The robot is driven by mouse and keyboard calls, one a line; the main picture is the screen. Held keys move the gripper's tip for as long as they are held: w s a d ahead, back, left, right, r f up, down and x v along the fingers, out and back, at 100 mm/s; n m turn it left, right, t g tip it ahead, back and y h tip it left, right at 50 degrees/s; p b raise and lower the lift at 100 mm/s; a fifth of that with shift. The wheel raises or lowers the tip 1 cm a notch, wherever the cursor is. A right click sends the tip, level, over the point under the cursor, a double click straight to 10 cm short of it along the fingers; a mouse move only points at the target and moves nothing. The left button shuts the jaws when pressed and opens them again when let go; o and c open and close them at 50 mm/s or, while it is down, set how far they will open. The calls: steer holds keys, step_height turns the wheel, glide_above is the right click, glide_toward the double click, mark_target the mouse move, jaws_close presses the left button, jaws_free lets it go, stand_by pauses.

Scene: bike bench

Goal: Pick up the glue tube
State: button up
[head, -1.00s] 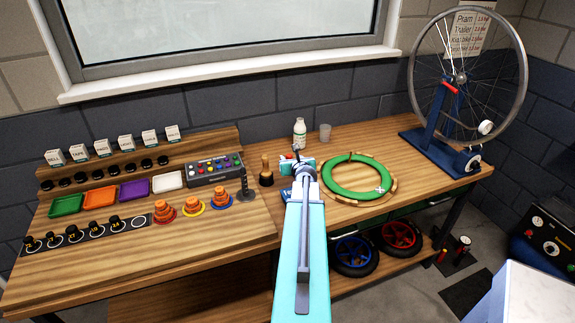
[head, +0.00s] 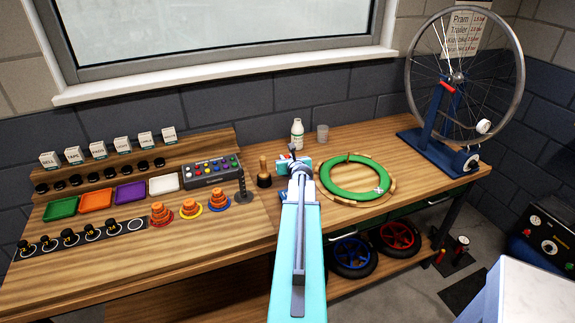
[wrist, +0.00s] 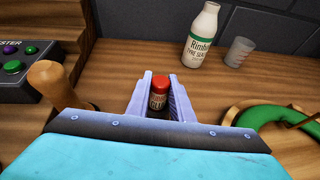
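The glue tube (wrist: 158,92), with a red cap and a dark label, is between the two fingers of my gripper (wrist: 160,100) in the wrist view. The fingers stand apart on either side of it, with a narrow gap showing at its right. Its lower part is hidden by my gripper body. In the head view my gripper (head: 298,164) is over the back middle of the bench, and the tube cannot be made out there.
A white sealant bottle (wrist: 202,35) and a grey cup (wrist: 240,51) stand behind. A wooden-handled tool (wrist: 50,82) is close on the left, by the button box (head: 210,172). A green ring (head: 352,186) lies to the right on the bench (head: 290,248).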

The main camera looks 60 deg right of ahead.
jaws_close()
steer(key=shift+r, duration=0.1)
steer(key=shift+r, duration=4.9)
